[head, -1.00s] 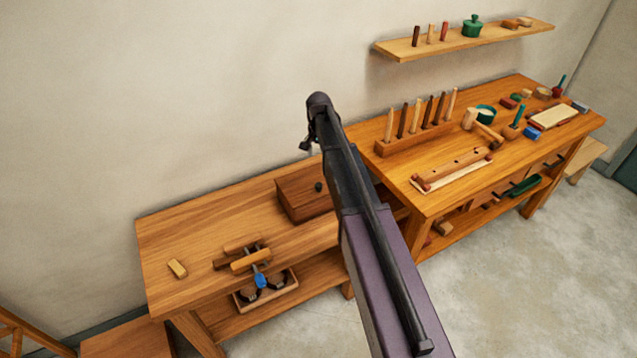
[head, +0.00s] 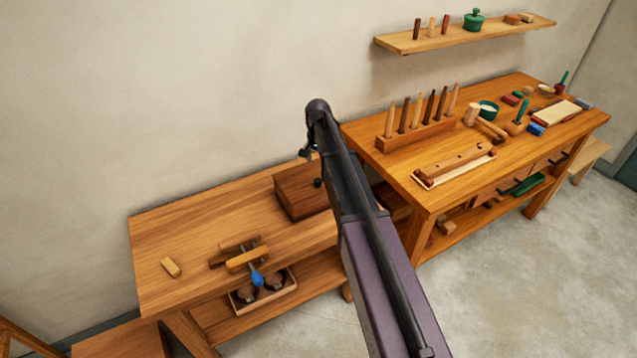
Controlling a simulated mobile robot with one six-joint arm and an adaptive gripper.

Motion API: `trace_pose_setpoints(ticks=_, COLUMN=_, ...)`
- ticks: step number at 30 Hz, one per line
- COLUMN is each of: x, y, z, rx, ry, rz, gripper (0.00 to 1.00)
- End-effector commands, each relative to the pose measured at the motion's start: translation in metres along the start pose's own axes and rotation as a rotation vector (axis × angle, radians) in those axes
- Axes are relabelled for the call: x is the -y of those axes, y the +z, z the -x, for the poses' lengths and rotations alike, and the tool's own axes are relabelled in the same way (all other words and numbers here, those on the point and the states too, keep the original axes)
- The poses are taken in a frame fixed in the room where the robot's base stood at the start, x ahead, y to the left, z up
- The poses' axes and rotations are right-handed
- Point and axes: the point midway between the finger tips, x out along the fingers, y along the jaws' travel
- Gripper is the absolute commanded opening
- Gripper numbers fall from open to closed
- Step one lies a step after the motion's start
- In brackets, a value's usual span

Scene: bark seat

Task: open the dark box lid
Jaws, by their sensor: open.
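The dark brown wooden box (head: 297,192) stands on the lower bench towards its back right. Its lid looks closed, and a small dark knob (head: 318,182) shows at the front beside my arm. My arm crosses in front and hides the box's right part. My gripper (head: 307,152) hangs from the arm's far end, above and behind the box in the picture. It is small and dark, it holds nothing that I can see, and its jaws are open. It looks apart from the box.
The higher bench (head: 395,172) at right carries a peg rack (head: 420,135) and several small items. A wall shelf (head: 470,35) hangs above. Bare wood lies left of the box.

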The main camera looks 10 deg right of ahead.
Motion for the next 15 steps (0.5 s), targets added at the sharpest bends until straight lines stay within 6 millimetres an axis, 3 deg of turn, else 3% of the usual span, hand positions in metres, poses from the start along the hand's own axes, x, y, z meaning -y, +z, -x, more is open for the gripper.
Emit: trace_pose_setpoints(ticks=15, x=0.001, y=0.001, z=-0.044, rx=0.0, ry=0.0, rz=0.001, gripper=0.75)
